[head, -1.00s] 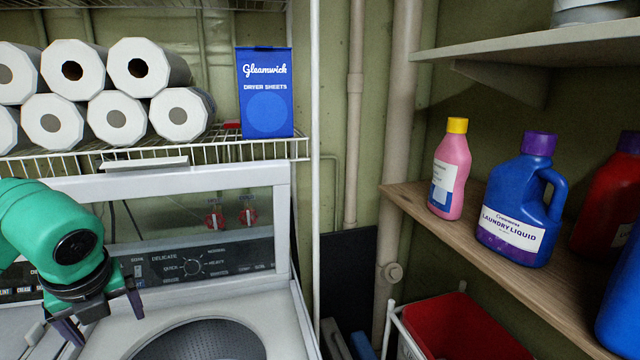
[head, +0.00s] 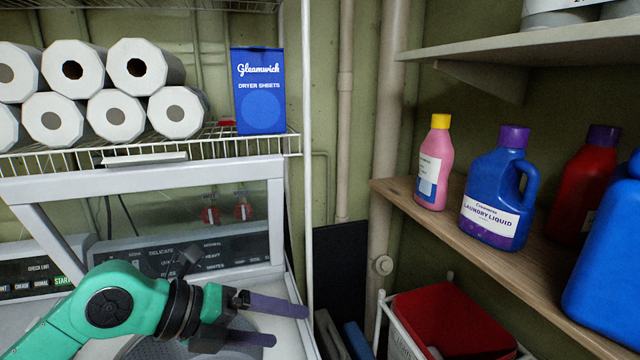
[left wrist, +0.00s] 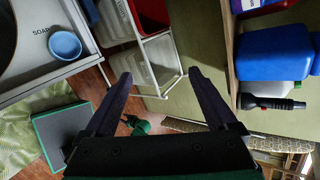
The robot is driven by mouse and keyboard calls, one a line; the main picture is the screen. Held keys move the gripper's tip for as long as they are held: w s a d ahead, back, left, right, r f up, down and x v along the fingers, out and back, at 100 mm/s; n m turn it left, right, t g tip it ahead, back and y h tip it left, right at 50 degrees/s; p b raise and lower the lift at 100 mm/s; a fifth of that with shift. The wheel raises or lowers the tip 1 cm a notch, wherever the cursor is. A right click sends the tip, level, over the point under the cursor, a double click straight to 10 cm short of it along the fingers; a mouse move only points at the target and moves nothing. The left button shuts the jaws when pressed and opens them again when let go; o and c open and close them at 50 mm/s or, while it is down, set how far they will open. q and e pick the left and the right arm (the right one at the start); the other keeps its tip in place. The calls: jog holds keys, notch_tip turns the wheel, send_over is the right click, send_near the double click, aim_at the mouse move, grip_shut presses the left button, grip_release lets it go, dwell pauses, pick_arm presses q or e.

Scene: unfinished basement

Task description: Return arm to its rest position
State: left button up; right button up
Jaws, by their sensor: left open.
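My left arm (head: 105,302) is green and comes in from the lower left in the head view. It reaches across the front of the white washer (head: 290,335). My left gripper (head: 288,324) has two dark purple fingers pointing right, over the washer's top near its right edge. In the left wrist view the fingers (left wrist: 160,76) are spread apart with nothing between them. My right gripper shows in neither view.
A wooden shelf (head: 408,193) at the right holds a pink bottle (head: 432,170), a blue laundry jug (head: 490,185) and other containers. A red bin (head: 445,315) stands below it. A wire rack (head: 215,147) holds paper rolls and a dryer sheets box (head: 259,88). A blue cup (left wrist: 65,45) shows in the wrist view.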

pick_arm(q)
jog(key=d+r+n+t+h, duration=0.3)
jog(key=d+r+h, duration=0.2)
jog(key=r+h, duration=0.45)
jog(key=w+a+r+n+t+y, duration=0.2)
jog(key=w+a+n+t+y, duration=0.6)
jog(key=a+n+t, duration=0.6)
jog(key=a+f+n+g+y, duration=0.35)
jog(key=f+n+y, duration=0.35)
jog(key=f, duration=0.3)
jog(key=a+f+n+g+y, duration=0.3)
jog(key=a+f+n+y, duration=0.3)
jog(key=f, duration=0.4)
jog(key=s+d+f+n+g+h, duration=0.25)
jog(key=s+f+g, duration=0.95)
jog(key=s+f, duration=0.65)
notch_tip(320, 180, down, 34)
jog(key=s+g+b, duration=0.1)
jog(key=s+b, duration=0.2)
jog(key=b, duration=0.7)
jog(key=s+a+f+b, duration=0.1)
jog(key=s+f+b, duration=0.3)
jog(key=s+f, duration=0.4)
jog(key=s+a+f+g+y+b, duration=0.1)
jog(key=s+f+b, duration=0.3)
jog(key=s+f, duration=0.4)
notch_tip(320, 180, down, 8)
jog(key=shift+s+a+r+b, duration=0.15)
jog(key=shift+s+a+b, duration=0.15)
jog(key=shift+s+a, duration=0.15)
